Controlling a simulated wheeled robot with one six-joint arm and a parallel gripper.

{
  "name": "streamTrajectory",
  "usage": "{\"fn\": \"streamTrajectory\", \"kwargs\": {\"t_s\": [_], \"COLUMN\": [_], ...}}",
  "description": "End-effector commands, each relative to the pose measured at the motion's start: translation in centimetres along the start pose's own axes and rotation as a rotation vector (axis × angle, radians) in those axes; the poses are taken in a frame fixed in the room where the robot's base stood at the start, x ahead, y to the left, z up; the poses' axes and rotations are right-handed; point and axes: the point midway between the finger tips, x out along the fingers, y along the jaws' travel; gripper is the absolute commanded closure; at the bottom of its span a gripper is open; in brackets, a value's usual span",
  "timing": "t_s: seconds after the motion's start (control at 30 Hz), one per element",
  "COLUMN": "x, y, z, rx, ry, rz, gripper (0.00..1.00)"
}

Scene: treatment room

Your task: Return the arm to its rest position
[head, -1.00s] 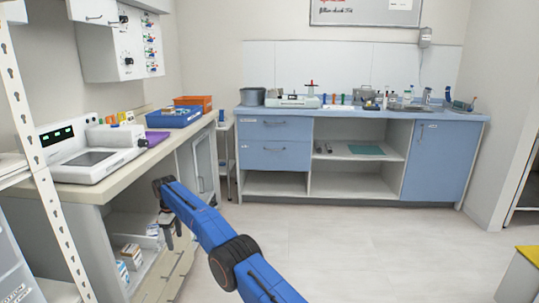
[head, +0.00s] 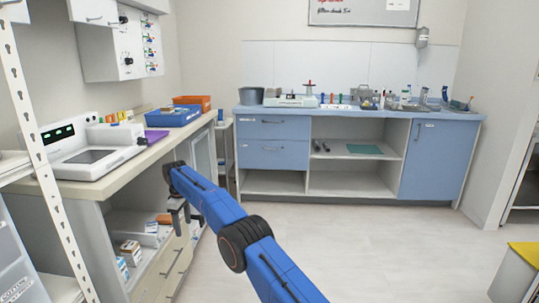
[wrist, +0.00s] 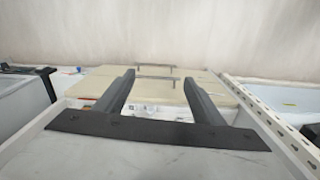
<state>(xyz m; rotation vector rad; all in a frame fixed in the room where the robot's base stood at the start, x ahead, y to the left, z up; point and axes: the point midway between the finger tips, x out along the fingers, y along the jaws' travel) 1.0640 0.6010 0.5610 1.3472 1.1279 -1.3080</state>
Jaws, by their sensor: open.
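My blue arm (head: 232,222) reaches from the lower right of the head view toward the left counter, with its dark wrist bent downward at the end. My gripper (head: 179,222) hangs below that wrist, in front of the open shelf and drawers under the counter. In the wrist view my gripper (wrist: 160,88) shows two dark fingers held well apart, with nothing between them. Beyond the fingers are beige drawer fronts (wrist: 150,84) with metal handles.
The left counter (head: 110,182) carries a white device (head: 85,150) and a blue tray (head: 173,116). Small boxes (head: 130,250) sit on the shelf below. A white perforated post (head: 45,165) stands at the left. Blue cabinets (head: 273,154) line the back. The middle floor (head: 370,235) is clear.

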Motion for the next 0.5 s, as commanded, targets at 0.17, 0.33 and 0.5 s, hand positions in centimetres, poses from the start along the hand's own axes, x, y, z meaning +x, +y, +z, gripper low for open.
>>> {"fn": "streamTrajectory", "kwargs": {"t_s": [0.17, 0.33, 0.5], "x": [-4.1, -8.2, -12.0], "y": [1.6, 2.7, 3.5], "z": [2.8, 6.0, 9.4], "rx": [0.056, 0.116, 0.176], "ry": [0.013, 0.026, 0.037], "rz": [0.012, 0.024, 0.034], "gripper": [0.37, 0.37, 0.37]}}
